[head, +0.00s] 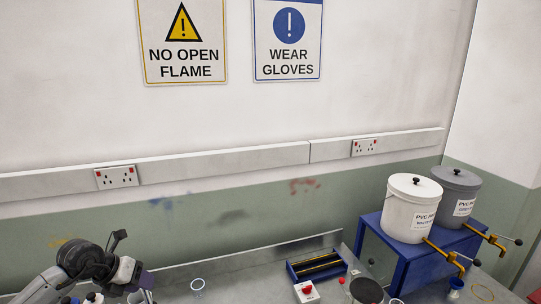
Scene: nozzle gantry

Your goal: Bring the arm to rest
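My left arm comes in from the lower left corner, low over the grey bench (240,268). Its gripper (146,281) is small and points down to the right near the bottom edge. Whether its fingers are open or shut cannot be told. A pale object (138,297) shows just under it, cut by the frame edge; whether they touch is unclear. My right gripper is not in view.
A clear cup (197,286) stands right of the gripper. Further right are a blue tray (291,271), a red button box (307,293) and a dark round container (366,291). White (408,212) and grey (456,192) PVC buckets with taps stand on a blue stand (385,247).

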